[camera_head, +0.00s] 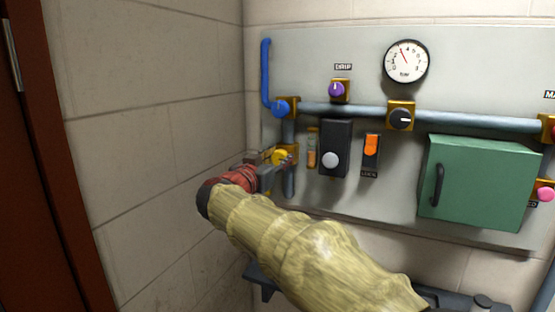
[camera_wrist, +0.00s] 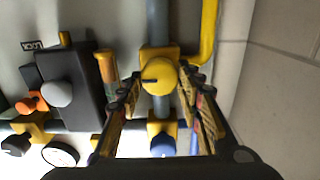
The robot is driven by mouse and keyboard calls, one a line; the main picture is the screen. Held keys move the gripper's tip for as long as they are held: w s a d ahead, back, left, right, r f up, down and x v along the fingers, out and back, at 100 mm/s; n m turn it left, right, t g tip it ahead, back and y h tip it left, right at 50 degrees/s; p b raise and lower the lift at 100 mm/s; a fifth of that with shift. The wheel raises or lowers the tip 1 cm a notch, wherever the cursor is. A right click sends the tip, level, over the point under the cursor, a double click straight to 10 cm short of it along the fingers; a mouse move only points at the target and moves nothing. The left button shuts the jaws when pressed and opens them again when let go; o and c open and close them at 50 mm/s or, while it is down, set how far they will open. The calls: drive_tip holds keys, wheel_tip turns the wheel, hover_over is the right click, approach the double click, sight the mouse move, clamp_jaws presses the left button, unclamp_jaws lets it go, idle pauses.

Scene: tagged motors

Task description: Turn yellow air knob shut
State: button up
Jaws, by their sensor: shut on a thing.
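The yellow air knob (camera_head: 280,156) sits on a brass-coloured valve block on the vertical pipe at the left of the panel. In the wrist view the yellow knob (camera_wrist: 160,77) shows a dark pointer line toward the left of the picture. My gripper (camera_head: 275,161) reaches it from the front left. In the wrist view my gripper (camera_wrist: 159,84) has one finger on each side of the knob and is shut on it. The fingers and wrist partly cover the knob and its block in the head view.
A blue knob (camera_head: 280,107) with a blue pipe (camera_head: 266,70) is just above. A black box with a grey button (camera_head: 330,160) and an orange lock switch (camera_head: 371,146) are to the right. The side wall (camera_head: 160,100) is close on the left. A green cabinet (camera_head: 476,180) stands further right.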

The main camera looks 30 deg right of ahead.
drive_tip(key=n+b, duration=0.1)
drive_tip(key=b, duration=0.1)
drive_tip(key=n+b, duration=0.1)
drive_tip(key=shift+f+n+b, duration=0.2)
drive_tip(key=shift+n+b, duration=0.1)
drive_tip(key=shift+b, duration=0.05)
drive_tip(key=n+b, duration=0.4)
drive_tip(key=n, duration=0.1)
drive_tip(key=shift+w+a, duration=0.1)
drive_tip(key=shift+w, duration=0.05)
drive_tip(key=n+b, duration=0.1)
drive_tip(key=n, duration=0.3)
drive_tip(key=shift+n, duration=0.4)
drive_tip(key=n, duration=0.5)
drive_tip(key=shift+p, duration=0.35)
drive_tip(key=shift+n, duration=0.4)
drive_tip(key=o, duration=1.1)
drive_tip(key=shift+o, duration=0.2)
